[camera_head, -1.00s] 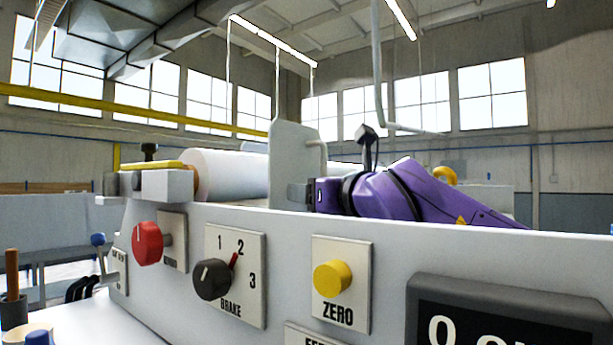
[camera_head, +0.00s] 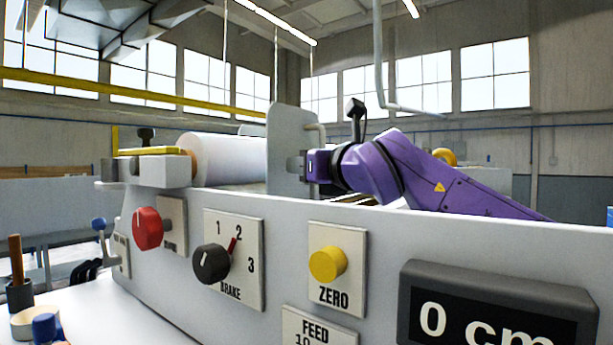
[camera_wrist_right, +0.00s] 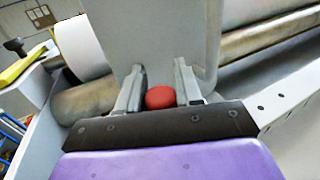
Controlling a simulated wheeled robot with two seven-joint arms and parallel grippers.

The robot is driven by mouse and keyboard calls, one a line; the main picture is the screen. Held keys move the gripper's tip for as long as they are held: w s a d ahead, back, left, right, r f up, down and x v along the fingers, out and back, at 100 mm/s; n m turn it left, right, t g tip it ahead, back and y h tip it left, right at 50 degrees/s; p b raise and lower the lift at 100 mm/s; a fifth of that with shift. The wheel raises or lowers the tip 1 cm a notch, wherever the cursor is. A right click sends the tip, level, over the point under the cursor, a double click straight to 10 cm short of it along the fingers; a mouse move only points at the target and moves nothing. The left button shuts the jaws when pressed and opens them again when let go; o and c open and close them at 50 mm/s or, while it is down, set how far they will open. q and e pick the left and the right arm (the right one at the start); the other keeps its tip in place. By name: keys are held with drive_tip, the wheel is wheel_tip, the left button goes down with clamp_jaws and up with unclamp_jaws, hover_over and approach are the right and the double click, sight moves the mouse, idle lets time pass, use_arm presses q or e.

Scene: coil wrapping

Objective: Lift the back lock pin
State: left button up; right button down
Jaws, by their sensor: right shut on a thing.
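A red knob (camera_wrist_right: 160,97), which looks like the head of the back lock pin, sits between the two fingers of my right gripper (camera_wrist_right: 161,92) in the right wrist view. The fingers are shut on it, in front of an upright grey plate (camera_wrist_right: 168,48). In the head view my purple right arm comes in from the right, and the right gripper (camera_head: 300,166) is at the right side of that plate (camera_head: 288,135). The red knob and the pin's shaft are hidden there. My left gripper is not in view.
A white roll (camera_head: 228,158) lies left of the plate, beside a yellow bar (camera_head: 150,151) and a dark knob (camera_head: 146,135). The front panel carries a red knob (camera_head: 148,229), a black brake dial (camera_head: 211,263), a yellow button (camera_head: 327,264) and a display (camera_head: 495,310).

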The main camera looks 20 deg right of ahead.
drive_tip(key=shift+r, duration=0.6)
drive_tip(key=shift+d, duration=0.1)
drive_tip(key=c, duration=0.8)
unclamp_jaws()
drive_tip(key=shift+s, duration=0.1)
drive_tip(key=shift+a, duration=0.2)
drive_tip(key=shift+s+d+f, duration=0.1)
drive_tip(key=shift+s, duration=0.05)
drive_tip(key=b+v, duration=0.5)
drive_tip(key=v, duration=0.5)
